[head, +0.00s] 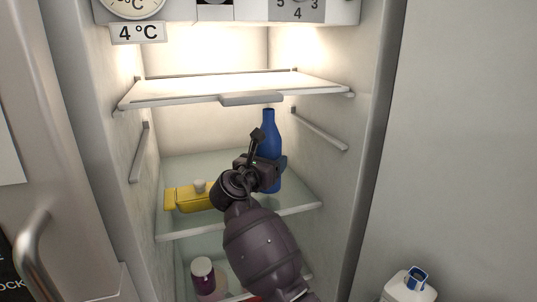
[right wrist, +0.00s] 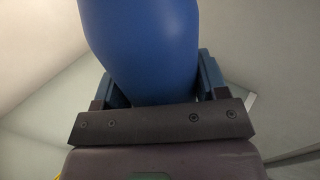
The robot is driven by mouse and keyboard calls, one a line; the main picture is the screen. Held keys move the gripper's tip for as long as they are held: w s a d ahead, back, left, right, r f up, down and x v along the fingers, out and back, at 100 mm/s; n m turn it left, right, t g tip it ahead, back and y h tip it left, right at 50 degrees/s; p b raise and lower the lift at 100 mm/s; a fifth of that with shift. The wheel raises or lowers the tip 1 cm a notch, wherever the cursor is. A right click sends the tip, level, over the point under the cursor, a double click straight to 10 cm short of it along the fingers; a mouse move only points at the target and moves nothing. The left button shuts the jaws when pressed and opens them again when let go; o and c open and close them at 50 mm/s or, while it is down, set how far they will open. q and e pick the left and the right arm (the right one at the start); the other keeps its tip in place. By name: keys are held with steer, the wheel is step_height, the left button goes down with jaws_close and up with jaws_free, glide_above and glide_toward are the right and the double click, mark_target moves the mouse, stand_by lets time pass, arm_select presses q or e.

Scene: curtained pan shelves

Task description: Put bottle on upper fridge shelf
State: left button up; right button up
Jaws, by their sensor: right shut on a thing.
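A blue bottle (head: 269,132) stands upright inside the fridge, over the middle shelf (head: 300,205). My right gripper (head: 272,166) is shut on its lower body; the arm reaches in from below. In the right wrist view the bottle (right wrist: 142,45) rises between the two fingers of my gripper (right wrist: 155,90). I cannot tell whether the bottle's base touches the shelf, as the gripper hides part of it. The upper fridge shelf (head: 190,88) is a bright, empty panel above the bottle's neck. My left gripper is not in view.
A yellow container (head: 190,199) lies on the middle shelf left of my gripper. A purple jar with a white lid (head: 203,275) stands on the lower shelf. Side rails (head: 320,129) run along the walls. The fridge door with its handle (head: 32,245) is at the left.

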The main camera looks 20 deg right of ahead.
steer(key=shift+f, duration=0.2)
steer(key=shift+f, duration=0.2)
steer(key=shift+f, duration=0.6)
steer(key=shift+f, duration=0.15)
stand_by(0.6)
steer(key=o, duration=1.3)
steer(key=shift+f, duration=0.15)
